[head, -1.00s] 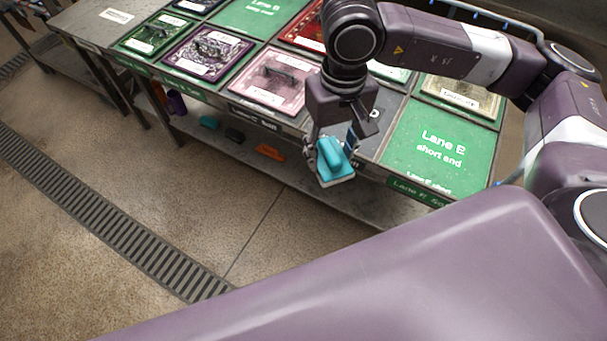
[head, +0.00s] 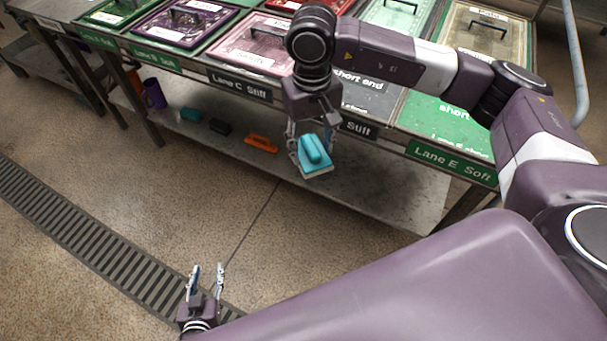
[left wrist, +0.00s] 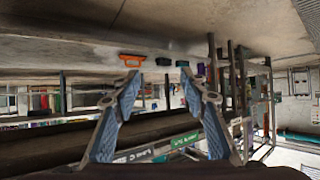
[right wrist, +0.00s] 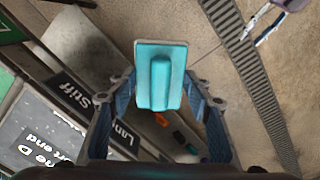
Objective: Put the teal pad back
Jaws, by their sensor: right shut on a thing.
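The teal pad (head: 314,154), with a raised grip and a pale underside, is held in my right gripper (head: 310,148) in front of the table's lower shelf (head: 350,185). In the right wrist view the pad (right wrist: 160,78) sits between the fingertips, its edges overhanging them. My left gripper (head: 206,268) is low in the head view, over the floor, its fingers apart and empty. In the left wrist view its fingers (left wrist: 160,85) are also spread. A darker teal item (head: 190,115), a dark item (head: 221,128) and an orange item (head: 261,142) lie in a row on the shelf.
A purple mug (head: 154,93) stands further left on the shelf. A table leg (head: 145,115) stands near the mug. The right part of the shelf is bare.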

